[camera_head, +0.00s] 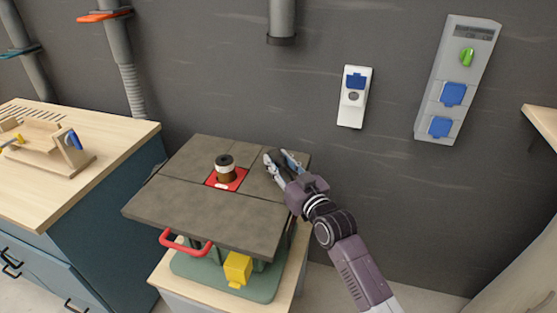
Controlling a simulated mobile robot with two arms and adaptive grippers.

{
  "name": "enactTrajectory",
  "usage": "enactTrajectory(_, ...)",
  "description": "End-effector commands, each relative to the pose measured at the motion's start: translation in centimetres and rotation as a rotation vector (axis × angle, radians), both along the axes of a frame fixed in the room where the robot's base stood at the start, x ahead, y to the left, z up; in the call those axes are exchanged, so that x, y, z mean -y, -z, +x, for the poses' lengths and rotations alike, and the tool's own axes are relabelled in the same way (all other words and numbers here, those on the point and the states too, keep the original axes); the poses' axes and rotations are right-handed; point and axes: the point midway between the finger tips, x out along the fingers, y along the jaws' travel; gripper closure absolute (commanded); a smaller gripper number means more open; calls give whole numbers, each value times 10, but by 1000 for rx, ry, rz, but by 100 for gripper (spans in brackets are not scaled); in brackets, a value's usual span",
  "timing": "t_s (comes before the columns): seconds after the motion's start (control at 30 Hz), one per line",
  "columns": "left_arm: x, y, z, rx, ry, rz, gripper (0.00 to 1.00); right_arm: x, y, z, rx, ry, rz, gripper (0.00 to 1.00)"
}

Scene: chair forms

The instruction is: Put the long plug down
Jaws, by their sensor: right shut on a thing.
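My right gripper (281,158) reaches in from the lower right, over the right back corner of the machine table (196,219). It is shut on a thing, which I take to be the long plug. The plug is hardly visible between the fingers, so its shape and tilt cannot be told. I cannot tell whether it touches the table top. My left gripper is not in view.
A spindle (226,170) stands in a red insert (240,178) left of my right gripper. A white socket box (354,97) and a grey socket panel (458,80) are on the wall. A wooden workbench (100,132) stands left. The table's front surface is clear.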

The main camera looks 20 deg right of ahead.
Motion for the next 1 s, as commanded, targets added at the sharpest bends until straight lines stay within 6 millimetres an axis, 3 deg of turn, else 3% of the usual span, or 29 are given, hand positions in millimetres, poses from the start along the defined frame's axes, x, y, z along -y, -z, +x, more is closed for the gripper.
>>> enactTrajectory(0.03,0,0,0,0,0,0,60,0,-1,0,1,0,0,100)
enactTrajectory(0.07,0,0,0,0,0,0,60,0,0,0,1,0,0,71)
enactTrajectory(0.2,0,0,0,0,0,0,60,0,-1,0,1,0,-1,55)
enactTrajectory(0.5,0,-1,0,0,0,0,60,0,-2,0,1,0,-1,54)
enactTrajectory(0.67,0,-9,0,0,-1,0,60,1,-17,-1,3,1,0,54)
enactTrajectory(1.0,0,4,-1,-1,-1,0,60,14,-10,-73,-2,0,-2,54)
